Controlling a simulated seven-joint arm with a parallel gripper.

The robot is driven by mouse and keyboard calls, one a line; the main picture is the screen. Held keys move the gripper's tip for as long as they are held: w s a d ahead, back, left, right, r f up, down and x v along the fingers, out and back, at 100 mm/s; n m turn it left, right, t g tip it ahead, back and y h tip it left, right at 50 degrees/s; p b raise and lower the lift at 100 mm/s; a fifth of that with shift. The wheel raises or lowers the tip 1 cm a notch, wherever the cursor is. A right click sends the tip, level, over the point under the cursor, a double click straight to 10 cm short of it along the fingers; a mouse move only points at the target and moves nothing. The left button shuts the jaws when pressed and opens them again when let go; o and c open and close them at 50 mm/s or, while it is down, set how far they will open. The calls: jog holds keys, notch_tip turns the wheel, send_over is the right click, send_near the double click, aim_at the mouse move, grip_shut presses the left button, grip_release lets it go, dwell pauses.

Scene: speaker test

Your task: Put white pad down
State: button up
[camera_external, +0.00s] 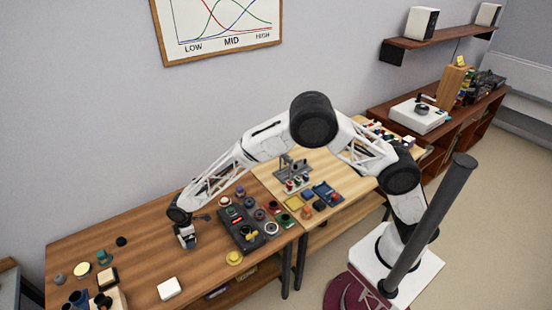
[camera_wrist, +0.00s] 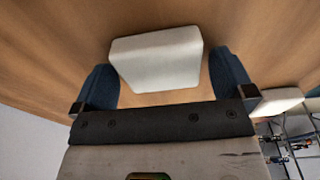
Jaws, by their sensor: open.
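A white pad (camera_wrist: 155,60) with rounded corners lies between the two fingers of my gripper in the wrist view. My gripper (camera_wrist: 168,82) is open, with a dark blue finger on each side of the pad. Small gaps show between the pad and the fingers. In the external view my gripper (camera_external: 187,243) points down low over the left wooden table (camera_external: 140,262). A white pad (camera_external: 169,288) lies flat near this table's front edge, apart from my gripper. I cannot tell whether both views show the same pad.
A dark control box (camera_external: 240,228) with knobs stands right of my gripper. A yellow round piece (camera_external: 234,258) lies near the front edge. A dark-and-cream block (camera_external: 107,278) and several small pieces are at the left. Bare wood lies between them.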

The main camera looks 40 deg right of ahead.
jog(key=shift+r, duration=0.1)
notch_tip(320, 180, up, 12)
jog(key=d, duration=0.1)
jog(key=shift+d, duration=0.2)
dwell(0.4)
dwell(0.5)
dwell(0.3)
